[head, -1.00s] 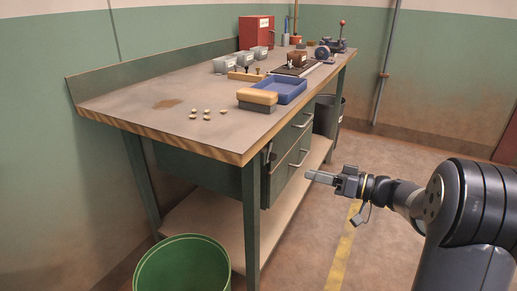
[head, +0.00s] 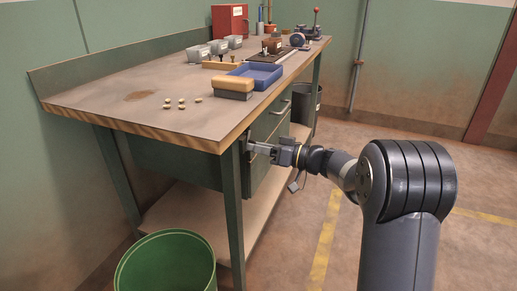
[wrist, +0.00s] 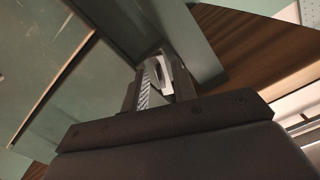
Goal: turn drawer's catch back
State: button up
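The green drawer unit (head: 272,125) hangs under the bench's right side, its drawers pushed in. The drawer's catch (head: 248,137) is a small dark piece at the unit's near front edge, mostly hidden behind my gripper and the bench leg. My gripper (head: 254,148) is at that edge, pointing left. In the wrist view, my gripper (wrist: 160,80) has its fingers apart, with a ribbed pad showing on one. A pale curved piece, perhaps the catch (wrist: 166,68), shows in the gap; I cannot tell whether the fingers touch it.
The green bench leg (head: 230,215) stands close to my fingertips. The wooden bench top (head: 150,105) overhangs just above. A green bin (head: 168,262) stands on the floor at the front left. A lower shelf (head: 185,205) runs beneath. The floor to the right is open.

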grip_shut()
jog(key=shift+m, duration=0.4)
jog(key=shift+s+r+m+p, duration=0.1)
jog(key=shift+m+p, duration=0.6)
jog(key=shift+m, duration=2.45)
jog(key=shift+r+m+p, duration=0.1)
jog(key=shift+m+p, duration=0.55)
jog(key=shift+m, duration=2.5)
grip_release()
